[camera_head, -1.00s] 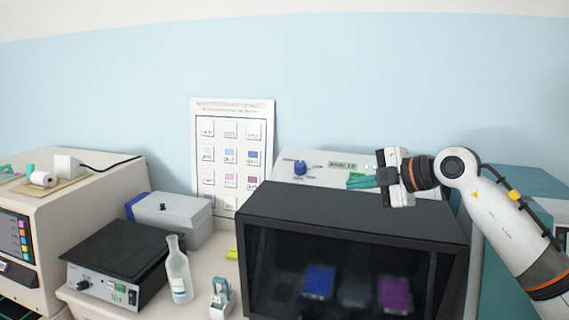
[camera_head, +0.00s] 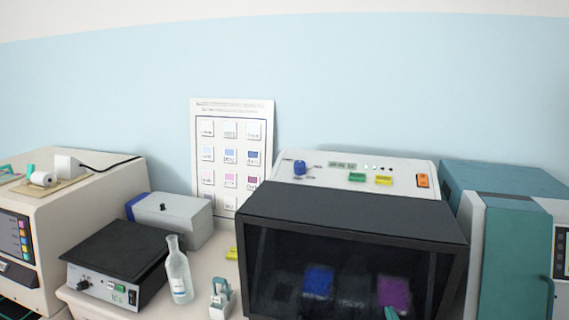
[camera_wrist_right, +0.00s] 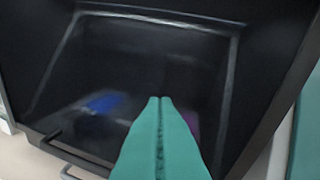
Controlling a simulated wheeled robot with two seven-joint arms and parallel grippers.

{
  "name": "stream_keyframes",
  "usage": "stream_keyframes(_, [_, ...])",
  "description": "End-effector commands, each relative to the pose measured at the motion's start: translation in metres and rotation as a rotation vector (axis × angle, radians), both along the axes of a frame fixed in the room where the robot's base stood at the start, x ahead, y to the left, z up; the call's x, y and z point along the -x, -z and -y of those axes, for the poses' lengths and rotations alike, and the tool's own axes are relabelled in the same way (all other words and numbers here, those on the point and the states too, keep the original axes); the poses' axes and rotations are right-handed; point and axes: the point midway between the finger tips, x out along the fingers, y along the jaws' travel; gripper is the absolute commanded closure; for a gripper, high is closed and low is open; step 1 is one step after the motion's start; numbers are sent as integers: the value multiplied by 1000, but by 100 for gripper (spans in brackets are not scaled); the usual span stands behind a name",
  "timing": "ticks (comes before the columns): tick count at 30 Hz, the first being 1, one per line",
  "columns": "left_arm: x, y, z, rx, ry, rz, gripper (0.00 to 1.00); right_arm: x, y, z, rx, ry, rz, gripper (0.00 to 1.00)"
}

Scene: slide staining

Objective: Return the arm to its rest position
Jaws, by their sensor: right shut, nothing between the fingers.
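My right gripper (camera_wrist_right: 160,102) fills the lower middle of the right wrist view. Its two teal fingers are pressed together with nothing between them, in front of the dark window of the staining machine. In the head view only its teal fingertips (camera_head: 391,312) show at the bottom edge, in front of the machine's window near the purple patch. The rest of the right arm is out of that view. My left gripper is in neither view.
The black-hooded staining machine (camera_head: 350,215) has blue (camera_head: 318,280) and purple (camera_head: 394,292) patches behind its window. A teal machine (camera_head: 515,190) stands at right. A glass bottle (camera_head: 178,275), hotplate (camera_head: 125,250) and grey box (camera_head: 180,215) stand at left.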

Motion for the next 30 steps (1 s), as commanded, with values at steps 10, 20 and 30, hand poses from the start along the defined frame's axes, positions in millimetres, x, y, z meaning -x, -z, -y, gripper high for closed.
stream_keyframes(10, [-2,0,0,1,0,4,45,152,136,10,-56,36,-736,100])
stream_keyframes(20, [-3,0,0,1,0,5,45,253,169,-3,-75,-73,-1111,100])
stream_keyframes(30, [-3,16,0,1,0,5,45,246,266,-7,-72,-88,-1177,100])
